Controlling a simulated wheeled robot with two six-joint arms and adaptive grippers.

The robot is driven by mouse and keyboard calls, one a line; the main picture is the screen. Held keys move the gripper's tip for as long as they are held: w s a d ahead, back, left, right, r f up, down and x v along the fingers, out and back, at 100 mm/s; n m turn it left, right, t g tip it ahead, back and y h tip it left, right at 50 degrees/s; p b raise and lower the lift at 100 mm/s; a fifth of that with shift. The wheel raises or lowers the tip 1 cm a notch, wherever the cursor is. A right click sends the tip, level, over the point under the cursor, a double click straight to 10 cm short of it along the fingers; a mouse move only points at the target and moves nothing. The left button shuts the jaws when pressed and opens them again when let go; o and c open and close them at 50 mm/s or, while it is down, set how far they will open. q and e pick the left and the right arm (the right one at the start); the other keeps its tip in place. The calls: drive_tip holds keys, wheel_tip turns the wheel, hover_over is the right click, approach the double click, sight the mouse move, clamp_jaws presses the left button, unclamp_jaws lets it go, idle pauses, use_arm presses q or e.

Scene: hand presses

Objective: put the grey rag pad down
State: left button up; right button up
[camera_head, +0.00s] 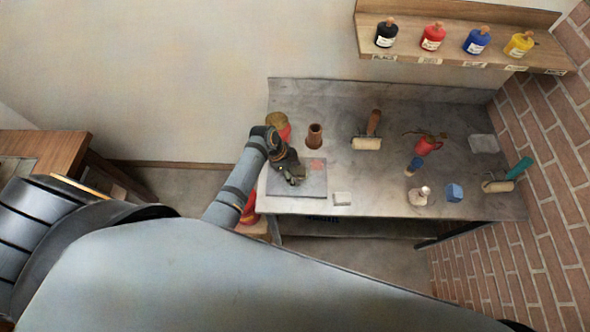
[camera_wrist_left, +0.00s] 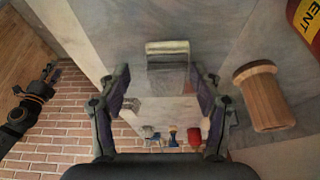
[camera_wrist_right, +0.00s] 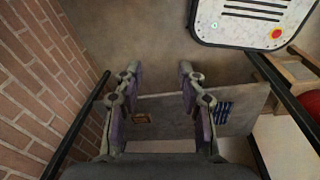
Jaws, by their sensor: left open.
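A grey block-like piece with a pale edge, which looks like the grey rag pad (camera_wrist_left: 167,66), shows between the fingers of my left gripper (camera_wrist_left: 163,80) in the left wrist view. The fingers are spread, with a gap on both sides of it. In the head view my left gripper (camera_head: 293,178) is low over a grey slab (camera_head: 310,190) at the table's left end, and mostly hides what is under it. My right gripper (camera_wrist_right: 157,75) is open and empty in the right wrist view, away from the table top.
A pale block (camera_head: 342,199) lies near the front edge. A brick wall (camera_head: 545,180) bounds the right.

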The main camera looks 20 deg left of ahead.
sight(295, 170)
use_arm(q)
drive_tip(key=shift+w, duration=0.2)
drive_tip(key=shift+w+d+f, duration=0.1)
drive_tip(key=shift+w, duration=0.05)
drive_tip(key=b+v, duration=0.1)
drive_tip(key=v, duration=0.3)
drive_tip(key=shift+f, duration=0.1)
drive_tip(key=b+v, duration=0.2)
drive_tip(key=v, duration=0.6)
use_arm(e)
drive_tip(key=shift+w+f, duration=0.2)
drive_tip(key=shift+f, duration=0.65)
drive_tip(key=shift+w+f, duration=0.2)
drive_tip(key=shift+f, duration=0.6)
drive_tip(key=shift+w, duration=0.15)
